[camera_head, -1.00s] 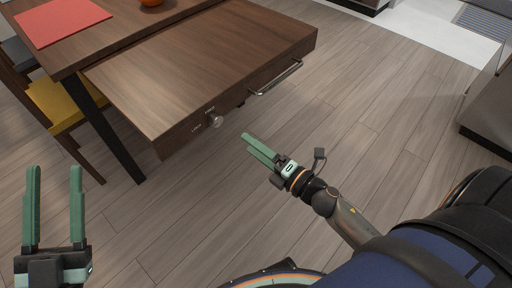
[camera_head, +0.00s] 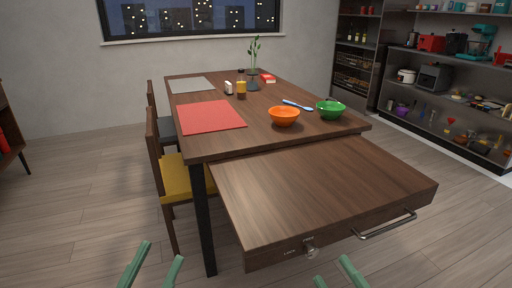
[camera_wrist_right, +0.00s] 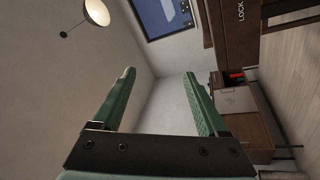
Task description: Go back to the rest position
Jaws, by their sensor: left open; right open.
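My left gripper (camera_head: 152,266) shows at the bottom edge of the head view, its two green fingers apart with nothing between them. My right gripper (camera_head: 334,272) is at the bottom edge further right, its green fingers also apart. In the right wrist view the right gripper (camera_wrist_right: 165,85) is open and empty, with wall and room behind it. Both grippers are in front of the wooden table's pulled-out leaf (camera_head: 330,195) and apart from it. The arms behind the fingers are out of the head view.
The leaf has a knob (camera_head: 311,252) and a metal handle (camera_head: 385,225) on its front. On the table (camera_head: 270,130) are an orange bowl (camera_head: 284,117), a green bowl (camera_head: 330,110), a blue spoon (camera_head: 297,105) and a red mat (camera_head: 210,117). A yellow-seated chair (camera_head: 177,180) stands left.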

